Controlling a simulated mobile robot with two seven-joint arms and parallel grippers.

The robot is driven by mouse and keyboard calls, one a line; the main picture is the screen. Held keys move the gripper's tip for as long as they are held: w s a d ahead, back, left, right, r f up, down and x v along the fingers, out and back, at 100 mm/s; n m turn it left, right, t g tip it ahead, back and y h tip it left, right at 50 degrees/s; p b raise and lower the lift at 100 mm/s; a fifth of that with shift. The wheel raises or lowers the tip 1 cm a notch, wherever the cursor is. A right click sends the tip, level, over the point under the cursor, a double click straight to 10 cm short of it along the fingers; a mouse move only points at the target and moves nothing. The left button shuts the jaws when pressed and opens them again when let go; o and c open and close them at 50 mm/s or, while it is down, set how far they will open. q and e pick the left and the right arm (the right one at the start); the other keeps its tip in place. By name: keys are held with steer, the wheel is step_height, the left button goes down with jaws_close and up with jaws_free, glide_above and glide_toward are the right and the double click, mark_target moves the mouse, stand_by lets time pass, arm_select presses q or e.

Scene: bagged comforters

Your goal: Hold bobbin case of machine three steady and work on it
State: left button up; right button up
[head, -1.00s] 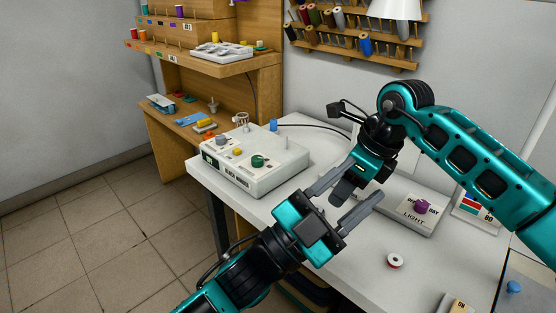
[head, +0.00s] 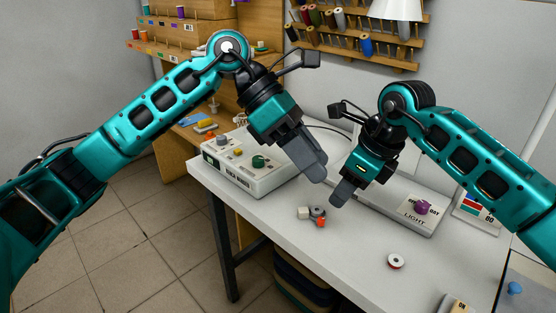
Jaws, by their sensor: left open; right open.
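A small cluster of parts lies on the white table (head: 268,222) near its left edge: a grey round metal piece (head: 318,212), a beige piece (head: 303,212) and an orange piece (head: 320,223). I cannot tell which, if any, is the bobbin case of machine three. My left gripper (head: 314,172) is open and empty, above and behind the cluster. My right gripper (head: 342,196) is open and empty, just to the right of it, pointing down-left. Each gripper's fingers overlap in this view.
A white control box (head: 245,178) with knobs stands at the table's back left. A low panel marked LIGHT (head: 415,218) with a purple knob (head: 423,207) is at the right. Thread racks (head: 350,35) hang behind.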

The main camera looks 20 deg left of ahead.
arm_select(q)
steer(key=w+a+f+t+y, duration=0.1)
steer(key=w+a+y, duration=0.1)
steer(key=w+a, duration=0.3)
steer(key=n+t+y, duration=0.1)
steer(key=n+y, duration=0.1)
steer(key=y, duration=0.1)
glide_toward(303, 209)
steer(key=shift+t, duration=0.3)
steer(key=x, duration=0.8)
steer(key=shift+s+f, duration=0.25)
steer(key=shift+f, duration=0.05)
steer(key=shift+c, duration=0.5)
jaws_close()
steer(key=c, duration=0.6)
jaws_free()
jaws_close()
